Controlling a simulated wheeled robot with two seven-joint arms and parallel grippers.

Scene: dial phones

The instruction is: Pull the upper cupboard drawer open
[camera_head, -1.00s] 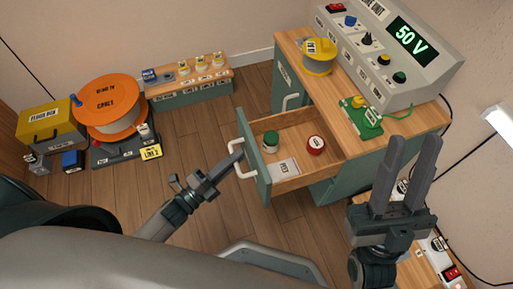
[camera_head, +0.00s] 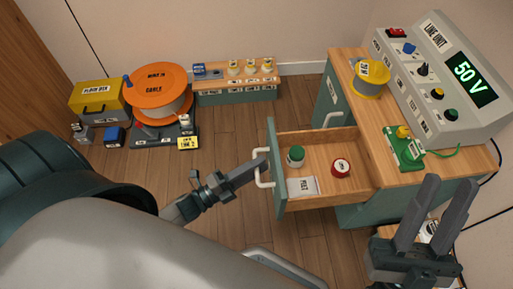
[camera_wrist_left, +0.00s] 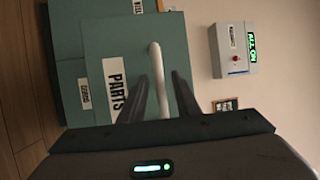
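The upper drawer (camera_head: 279,185) of the teal cupboard (camera_head: 360,213) stands well open, its inside showing. It holds a green-capped jar (camera_head: 296,156), a red round item (camera_head: 341,168) and a white labelled packet (camera_head: 303,186). Its white handle (camera_head: 262,170) is on the front panel. My left gripper (camera_head: 262,162) is at this handle. In the left wrist view the handle (camera_wrist_left: 158,65) runs between the two fingers (camera_wrist_left: 159,78), with narrow gaps showing beside it; the front carries a PARTS label (camera_wrist_left: 115,85). My right gripper (camera_head: 447,185) is open and empty, near the cupboard's right end.
On the cupboard top are a yellow spool (camera_head: 370,79), a green board (camera_head: 403,150) and a grey unit (camera_head: 440,80) reading 50 V. An orange reel (camera_head: 158,85), yellow box (camera_head: 98,102) and low bench (camera_head: 236,95) stand behind. Floor left of the drawer is clear.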

